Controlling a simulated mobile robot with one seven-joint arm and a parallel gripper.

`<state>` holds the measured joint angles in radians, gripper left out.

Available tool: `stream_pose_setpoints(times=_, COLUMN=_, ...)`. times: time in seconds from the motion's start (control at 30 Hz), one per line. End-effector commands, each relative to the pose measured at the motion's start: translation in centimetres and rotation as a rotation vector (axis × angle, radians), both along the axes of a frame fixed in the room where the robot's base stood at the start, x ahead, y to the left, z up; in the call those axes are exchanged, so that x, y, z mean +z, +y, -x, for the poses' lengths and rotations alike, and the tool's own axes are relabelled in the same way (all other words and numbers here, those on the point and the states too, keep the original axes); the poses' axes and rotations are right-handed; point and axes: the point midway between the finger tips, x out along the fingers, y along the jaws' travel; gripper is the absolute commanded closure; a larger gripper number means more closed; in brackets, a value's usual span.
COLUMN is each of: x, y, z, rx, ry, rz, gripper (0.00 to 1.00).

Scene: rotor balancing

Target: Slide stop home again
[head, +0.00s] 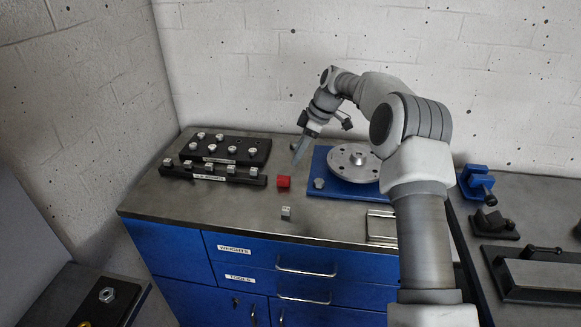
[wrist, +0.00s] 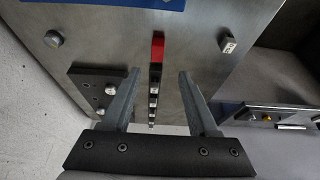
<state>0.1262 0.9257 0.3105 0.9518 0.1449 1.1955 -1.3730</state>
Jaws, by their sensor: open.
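The red block (head: 284,182), which I take to be the stop, sits on the grey bench top, just right of the end of a long black rail (head: 212,174) holding several metal weights. In the wrist view the red block (wrist: 157,47) lies in line with the rail (wrist: 154,72), at its end. My gripper (head: 299,158) hangs above the bench behind the red block, pointing down. In the wrist view my gripper (wrist: 159,76) is open, one finger on each side of the rail's line, with nothing held. Whether the block touches the rail is not clear.
A black plate (head: 226,150) with several weights lies behind the rail. A blue base (head: 345,190) with a metal rotor disc (head: 354,160) stands to the right. A small grey cube (head: 286,212) lies in front. A metal knob (wrist: 54,38) stands at left in the wrist view.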

Motion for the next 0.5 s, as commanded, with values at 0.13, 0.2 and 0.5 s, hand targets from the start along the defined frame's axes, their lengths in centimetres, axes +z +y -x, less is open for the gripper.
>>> stream_pose_setpoints(times=0.13, x=3.2, y=-1.3, z=0.2, rx=-0.001, ry=-0.003, rz=0.001, gripper=0.4)
stream_pose_setpoints(times=0.2, x=4.3, y=-1.7, z=0.3, rx=-0.001, ry=-0.002, rz=0.0, gripper=0.4)
stream_pose_setpoints(times=0.5, x=6.1, y=-2.5, z=0.5, rx=0.001, ry=0.002, rz=0.001, gripper=0.4)
